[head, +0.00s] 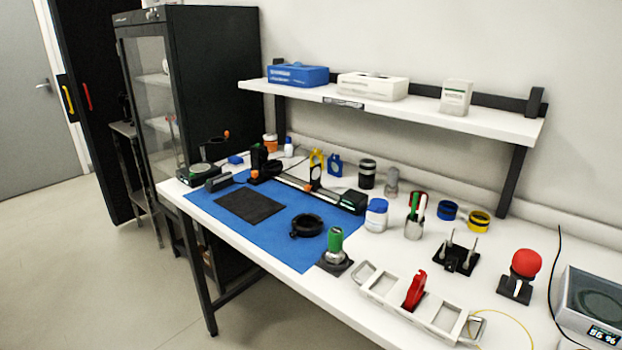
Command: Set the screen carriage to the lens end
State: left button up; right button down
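A dark optical rail (291,181) lies along the back of the blue mat, running from upper left to lower right. Near its left end is a black upright unit (259,158) with an orange knob low on its side. Further right along the rail stands a black carriage (315,178) with an orange knob at its foot. A yellow ring-shaped piece (317,159) shows at or behind its top. A black box with a green-lit face (352,202) is at the right end. I cannot tell which upright carries the screen or the lens. Neither gripper shows.
The blue mat (290,250) holds a black pad (249,205) and a black ring (307,225). A green-topped device (335,243) stands at its front right edge. A shelf (400,108) hangs above the bench.

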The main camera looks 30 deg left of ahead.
aim_at(315, 171)
jog(key=u, duration=1)
